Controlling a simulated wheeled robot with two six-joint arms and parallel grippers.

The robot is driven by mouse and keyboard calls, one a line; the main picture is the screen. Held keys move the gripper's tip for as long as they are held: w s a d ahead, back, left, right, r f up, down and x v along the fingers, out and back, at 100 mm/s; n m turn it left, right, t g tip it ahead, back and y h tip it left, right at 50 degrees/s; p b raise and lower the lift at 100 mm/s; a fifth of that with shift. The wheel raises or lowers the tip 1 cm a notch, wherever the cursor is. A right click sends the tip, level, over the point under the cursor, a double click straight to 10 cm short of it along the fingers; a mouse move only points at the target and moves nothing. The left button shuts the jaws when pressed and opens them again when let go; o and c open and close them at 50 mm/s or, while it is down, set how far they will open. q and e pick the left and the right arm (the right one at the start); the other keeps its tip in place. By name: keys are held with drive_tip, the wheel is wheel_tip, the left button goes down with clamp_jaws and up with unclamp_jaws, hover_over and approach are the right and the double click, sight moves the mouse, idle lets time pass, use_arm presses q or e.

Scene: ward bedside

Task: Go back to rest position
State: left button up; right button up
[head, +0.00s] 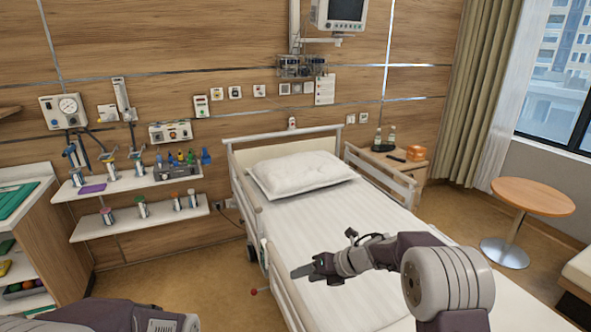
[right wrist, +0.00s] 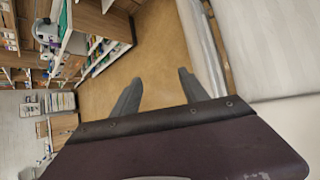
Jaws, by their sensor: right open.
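My right gripper (head: 308,273) reaches in over the bed's left side in the head view, its fingers pointing left. In the right wrist view its two fingers (right wrist: 159,84) stand apart with only floor showing between them, so it is open and empty. My left arm shows only as a piece at the bottom left of the head view, and its gripper is out of view.
The bed (head: 345,215) with a white pillow (head: 300,174) lies under my right arm. A bedside cabinet (head: 405,168) and a round table (head: 533,197) stand to the right. Wall shelves (head: 140,218) and a side unit (head: 50,235) stand left. Floor (head: 215,265) is clear between.

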wheel_tip(320, 180, up, 8)
drive_tip(key=d+m+t+h, duration=0.1)
drive_tip(key=d+m+t, duration=0.1)
drive_tip(key=m+t, duration=0.45)
drive_tip(key=s+d+f+m+g+h, duration=0.15)
drive_tip(key=s+d+m+h, duration=0.3)
drive_tip(key=d+m, duration=0.7)
drive_tip(key=s+f+m+g+h, duration=0.1)
drive_tip(key=s+f+m+g, duration=0.3)
drive_tip(key=s+m, duration=0.6)
drive_tip(key=s+f+m+g+h, duration=0.1)
drive_tip(key=s+f+m+g, duration=0.3)
drive_tip(key=s+f+m, duration=0.4)
drive_tip(key=s+m, duration=0.2)
drive_tip(key=s, duration=0.2)
drive_tip(key=shift+s+d+m, duration=0.15)
drive_tip(key=shift+d+m, duration=0.05)
drive_tip(key=shift+m, duration=0.1)
drive_tip(key=shift+h, duration=0.25)
